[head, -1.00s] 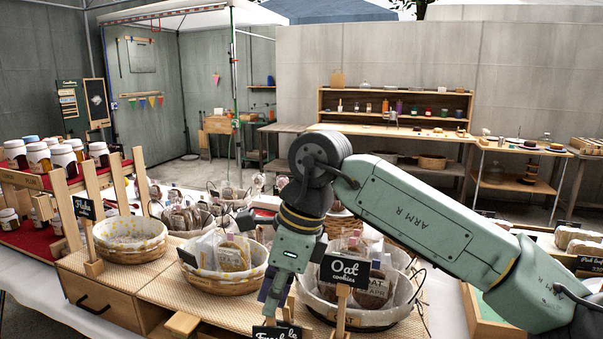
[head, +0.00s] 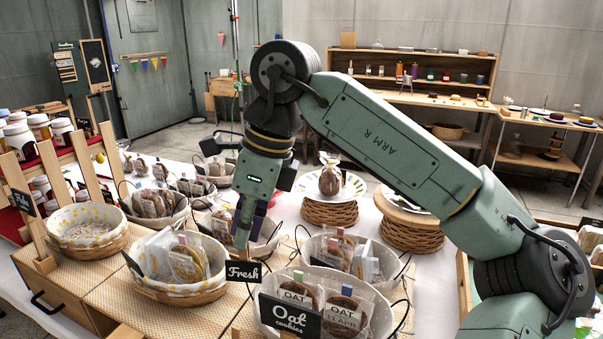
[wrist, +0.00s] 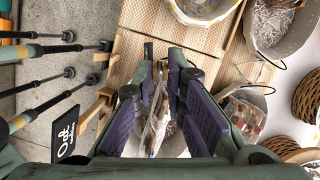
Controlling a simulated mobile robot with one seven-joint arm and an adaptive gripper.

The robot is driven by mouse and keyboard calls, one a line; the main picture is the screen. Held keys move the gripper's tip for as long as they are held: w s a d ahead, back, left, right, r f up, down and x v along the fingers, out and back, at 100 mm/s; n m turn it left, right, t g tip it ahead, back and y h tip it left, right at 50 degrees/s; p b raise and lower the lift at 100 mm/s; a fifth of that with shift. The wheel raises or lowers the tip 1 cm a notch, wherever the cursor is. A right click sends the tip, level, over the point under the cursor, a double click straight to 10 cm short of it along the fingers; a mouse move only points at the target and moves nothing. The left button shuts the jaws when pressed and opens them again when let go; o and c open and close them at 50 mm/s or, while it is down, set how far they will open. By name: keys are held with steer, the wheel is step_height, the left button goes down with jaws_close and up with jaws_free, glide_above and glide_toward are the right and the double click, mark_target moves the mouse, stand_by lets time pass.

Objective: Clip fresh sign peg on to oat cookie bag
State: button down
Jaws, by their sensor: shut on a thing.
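The black Fresh sign (head: 243,271) hangs below my gripper (head: 241,222), whose purple fingers are shut on its peg. It appears in front of the gap between two baskets in the head view. Oat cookie bags (head: 345,312) stand in the lined oat basket (head: 395,322), right of and lower in the picture than the sign. A black Oat cookies sign (head: 290,318) hides part of them. The Fresh sign appears apart from the oat bags. In the wrist view, a clear bag (wrist: 155,132) shows between the fingers; the peg is hard to make out there.
A cookie basket (head: 190,297) stands left of the sign, and a yellow-dotted basket (head: 88,245) further left. Another bag basket (head: 385,250) is behind the oat basket. Wooden sign posts and basket handles rise among them. Woven mat (head: 130,300) is bare between baskets.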

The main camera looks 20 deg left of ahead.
steer(key=w+d+r+m+t+p, duration=0.1)
steer(key=w+d+r+m+p, duration=0.15)
steer(key=d+r, duration=0.45)
steer(key=shift+m, duration=0.45)
steer(key=shift+w+d+f+b, duration=0.1)
steer(key=shift+d+f+b, duration=0.05)
steer(key=shift+f+b, duration=0.6)
steer(key=shift+d+f+b, duration=0.2)
steer(key=shift+f+b, duration=0.3)
steer(key=shift+f, duration=0.5)
steer(key=shift+w+d+f+b, duration=0.1)
steer(key=shift+d+f+b, duration=0.05)
steer(key=shift+f+b, duration=0.6)
steer(key=shift+f+b, duration=0.4)
steer(key=shift+f, duration=0.45)
steer(key=shift+f+b, duration=0.65)
steer(key=shift+f, duration=0.25)
steer(key=shift+f, duration=0.15)
steer(key=c, duration=2.1)
jaws_free()
steer(key=o, duration=0.5)
